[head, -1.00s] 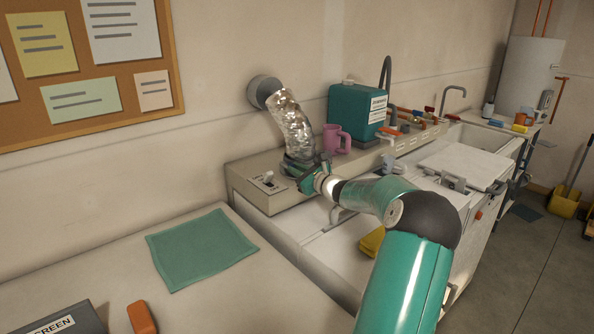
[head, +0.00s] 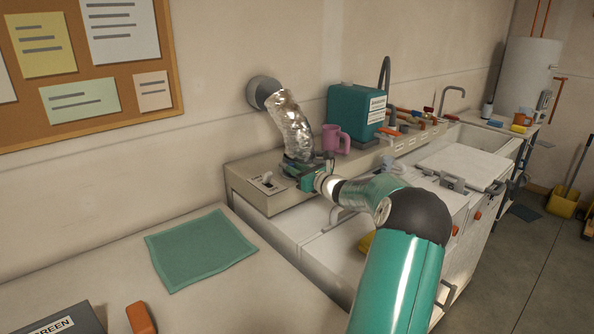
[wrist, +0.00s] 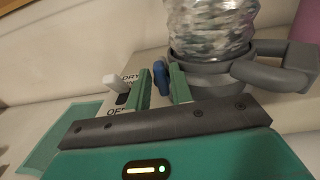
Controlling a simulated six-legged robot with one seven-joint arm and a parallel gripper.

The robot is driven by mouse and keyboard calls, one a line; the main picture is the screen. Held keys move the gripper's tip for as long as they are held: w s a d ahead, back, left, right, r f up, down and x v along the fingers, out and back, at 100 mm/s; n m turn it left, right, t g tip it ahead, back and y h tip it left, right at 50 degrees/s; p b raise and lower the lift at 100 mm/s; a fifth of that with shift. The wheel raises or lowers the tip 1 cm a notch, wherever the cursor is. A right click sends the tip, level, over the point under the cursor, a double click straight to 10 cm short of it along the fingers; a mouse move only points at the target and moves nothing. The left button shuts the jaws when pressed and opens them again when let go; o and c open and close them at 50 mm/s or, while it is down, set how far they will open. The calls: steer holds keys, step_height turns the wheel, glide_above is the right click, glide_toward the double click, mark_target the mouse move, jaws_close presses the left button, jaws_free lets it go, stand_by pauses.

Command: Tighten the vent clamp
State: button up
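The foil vent duct (head: 290,122) runs from the wall collar down to the grey-topped machine; its lower end also shows in the wrist view (wrist: 210,28). A grey ring clamp (wrist: 215,78) surrounds the duct's base, with a thick grey lug (wrist: 275,70) on its right. A blue key (wrist: 160,76) stands at the clamp's left side. In the head view my gripper (head: 300,174) hides most of the clamp.
A pink mug (head: 333,138) and a teal jug (head: 355,113) stand just right of the duct. A switch with a white lever (wrist: 115,82) sits left of my fingers. A green cloth (head: 200,248) lies on the front counter.

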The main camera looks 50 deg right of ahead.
steer(key=s+a, duration=0.2)
steer(key=s, duration=1.1)
steer(key=shift+s+a, duration=0.25)
steer(key=shift+s, duration=0.05)
